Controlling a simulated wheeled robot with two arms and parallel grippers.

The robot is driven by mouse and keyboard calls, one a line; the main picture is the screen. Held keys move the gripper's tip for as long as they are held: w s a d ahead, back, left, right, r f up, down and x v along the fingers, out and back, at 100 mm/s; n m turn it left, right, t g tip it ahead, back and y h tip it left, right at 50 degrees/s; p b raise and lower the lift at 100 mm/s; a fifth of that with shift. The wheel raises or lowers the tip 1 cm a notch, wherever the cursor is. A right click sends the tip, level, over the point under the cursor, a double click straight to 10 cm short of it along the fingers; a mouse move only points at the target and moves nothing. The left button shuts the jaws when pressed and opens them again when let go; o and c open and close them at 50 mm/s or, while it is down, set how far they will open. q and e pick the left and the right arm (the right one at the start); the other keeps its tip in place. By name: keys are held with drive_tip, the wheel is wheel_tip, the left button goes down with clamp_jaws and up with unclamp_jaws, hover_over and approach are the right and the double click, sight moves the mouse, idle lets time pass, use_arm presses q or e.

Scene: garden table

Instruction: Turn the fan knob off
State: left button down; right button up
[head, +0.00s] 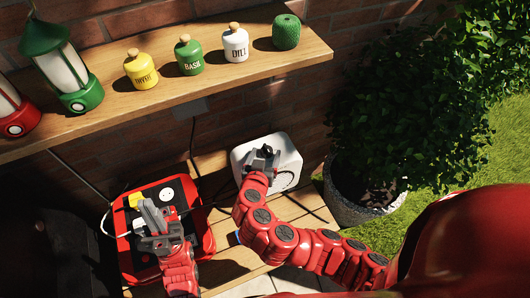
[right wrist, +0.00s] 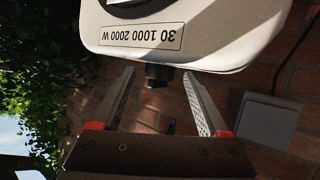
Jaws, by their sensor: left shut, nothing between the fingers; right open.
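The white fan heater (head: 291,152) stands on the wooden bench below the shelf. Its black knob (head: 267,150) sits on its top. In the right wrist view the heater body (right wrist: 235,35) appears upside down with a "30 1000 2000 W" label, and the dark knob (right wrist: 158,76) shows between my fingers. My right gripper (head: 262,157) is open around the knob, a finger on each side with visible gaps; contact is not seen. My left gripper (head: 150,208) is shut and empty above the red box (head: 207,240), at the left of the heater.
The wooden shelf (head: 210,82) above holds several jars and lanterns, including a green lantern (head: 65,65). Cables run along the wall and bench. A potted bush (head: 360,200) stands at the right. A grey wall box (right wrist: 268,122) shows beside the right gripper.

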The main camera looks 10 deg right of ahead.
clamp_jaws()
idle(0.4)
drive_tip(key=shift+d+f, duration=0.1)
